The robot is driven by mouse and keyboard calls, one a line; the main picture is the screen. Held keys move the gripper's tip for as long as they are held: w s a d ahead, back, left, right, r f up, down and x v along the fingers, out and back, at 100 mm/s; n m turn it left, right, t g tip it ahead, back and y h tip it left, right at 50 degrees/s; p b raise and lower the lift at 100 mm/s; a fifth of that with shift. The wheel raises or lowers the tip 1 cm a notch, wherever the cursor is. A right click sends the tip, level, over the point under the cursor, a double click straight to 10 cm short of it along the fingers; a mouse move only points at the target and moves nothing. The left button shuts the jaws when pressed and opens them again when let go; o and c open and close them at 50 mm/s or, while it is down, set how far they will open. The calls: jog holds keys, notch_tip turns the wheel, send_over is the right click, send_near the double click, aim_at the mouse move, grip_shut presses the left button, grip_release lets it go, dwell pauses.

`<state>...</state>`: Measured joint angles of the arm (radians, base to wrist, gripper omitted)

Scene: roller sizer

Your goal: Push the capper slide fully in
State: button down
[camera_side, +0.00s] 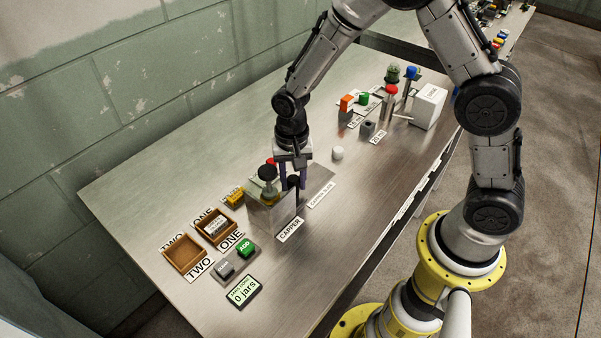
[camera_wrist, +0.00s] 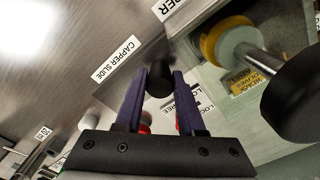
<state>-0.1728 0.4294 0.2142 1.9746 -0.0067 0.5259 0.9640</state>
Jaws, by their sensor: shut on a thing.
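The capper (camera_side: 267,212) is a grey box near the middle of the table, with a black knob (camera_side: 267,172) on top and a "CAPPER" label in front. The capper slide (camera_side: 318,181) is a flat metal strip reaching out of the capper's right side, beside its "CAPPER SLIDE" label. My gripper (camera_side: 293,181) points down just right of the capper. Its purple fingers are shut on a black slide knob, which also shows between the fingertips in the wrist view (camera_wrist: 159,80). The fingers partly hide the knob and slide in the side view.
A white cylinder (camera_side: 338,154) stands right of the slide. Wooden trays (camera_side: 186,253), ADD (camera_side: 245,249) and grey buttons, and a "0 jars" display (camera_side: 243,291) lie to the left. Several posts and a white box (camera_side: 428,107) stand at the far right. The table front is mostly clear.

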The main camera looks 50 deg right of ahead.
jog(key=shift+a+r, duration=0.1)
jog(key=shift+a, duration=0.2)
jog(key=c, duration=0.6)
grip_release()
jog(key=shift+c, duration=0.2)
jog(key=shift+o, duration=0.6)
jog(key=shift+d, duration=0.1)
notch_tip(320, 180, up, 14)
